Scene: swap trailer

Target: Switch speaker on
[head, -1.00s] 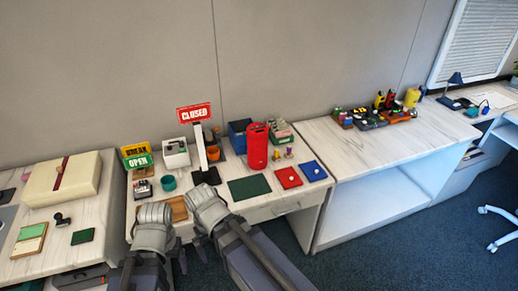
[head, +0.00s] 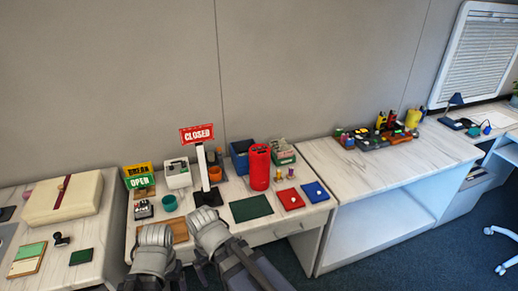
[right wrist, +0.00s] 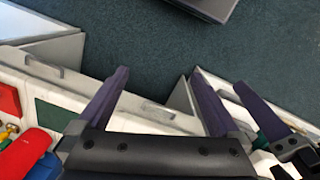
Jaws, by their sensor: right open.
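The speaker appears to be the upright red cylinder (head: 260,168) on the middle desk, right of the CLOSED sign. Part of a red rounded body (right wrist: 25,152) also shows at the lower left of the right wrist view. My right gripper (right wrist: 158,72) is open and empty, its two dark fingers well apart over the desk's front edge and floor. In the head view my two arms sit side by side at the desk's front, left of and nearer than the cylinder. My left gripper's jaws are not clear there. No switch is clearly visible on the cylinder.
A CLOSED sign (head: 197,134) on a stand, a dark green mat (head: 251,208), red (head: 291,199) and blue (head: 314,192) pads and small bottles surround the cylinder. A blue bin (head: 239,158) stands behind. The right desk's (head: 365,178) front is clear.

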